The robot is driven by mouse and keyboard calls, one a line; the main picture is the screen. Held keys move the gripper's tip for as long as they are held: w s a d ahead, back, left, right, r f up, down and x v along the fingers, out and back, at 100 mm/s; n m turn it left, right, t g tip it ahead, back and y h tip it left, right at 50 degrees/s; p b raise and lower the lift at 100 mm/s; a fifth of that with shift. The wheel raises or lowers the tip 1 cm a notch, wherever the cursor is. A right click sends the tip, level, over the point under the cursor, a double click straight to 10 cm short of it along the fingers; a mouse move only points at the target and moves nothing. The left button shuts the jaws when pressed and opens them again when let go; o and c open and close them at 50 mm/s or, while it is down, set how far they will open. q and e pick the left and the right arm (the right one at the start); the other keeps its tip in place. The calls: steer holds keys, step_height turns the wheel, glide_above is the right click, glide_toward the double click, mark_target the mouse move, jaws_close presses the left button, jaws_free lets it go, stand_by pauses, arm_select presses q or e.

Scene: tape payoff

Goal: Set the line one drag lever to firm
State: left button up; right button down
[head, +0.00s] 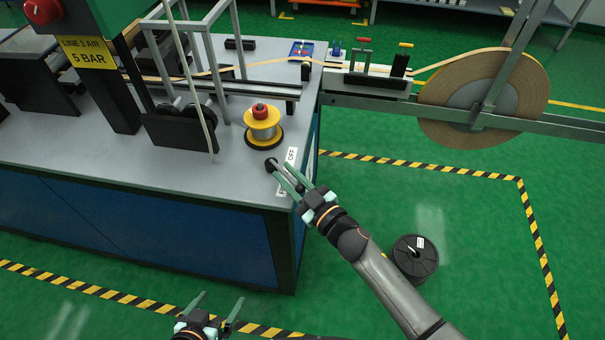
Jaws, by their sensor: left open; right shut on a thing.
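A black lever with a round knob (271,164) is at the right edge of the grey bench, beside a white label plate (291,155). The plate's far end reads OFF; my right gripper and its fingers cover much of the rest, so I cannot read its near end. My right gripper (283,177) reaches in from the lower right and is shut on this lever, the knob showing just past the fingertips. I cannot tell the lever's exact setting. My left gripper (219,299) is open and empty at the bottom of the head view, over the floor in front of the bench.
A yellow spool with a red knob (263,127) stands on the bench (235,180) just behind the lever. A large tape reel (460,100) hangs on a rail at the upper right. A black spool (415,257) lies on the floor beside my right arm. A yellow sign (87,52) reads LINE 1 AIR 5 BAR.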

steer(key=shift+a+f, duration=0.1)
steer(key=c, duration=0.8)
jaws_free()
steer(key=shift+o, duration=0.2)
steer(key=shift+s, duration=0.1)
steer(key=v, duration=1.2)
steer(key=shift+s, duration=0.2)
steer(key=s+d+f+m+g+h, duration=0.2)
steer(key=s+d+f+m+h, duration=0.2)
steer(key=s+d+f, duration=0.1)
steer(key=s+d+f+m+g+h, duration=0.3)
steer(key=s+d+f+m+h, duration=0.1)
steer(key=s+f, duration=0.3)
step_height(320, 180, down, 3)
steer(key=shift+d+r+p, duration=0.15)
steer(key=shift+d+p, duration=0.15)
steer(key=shift+d, duration=0.2)
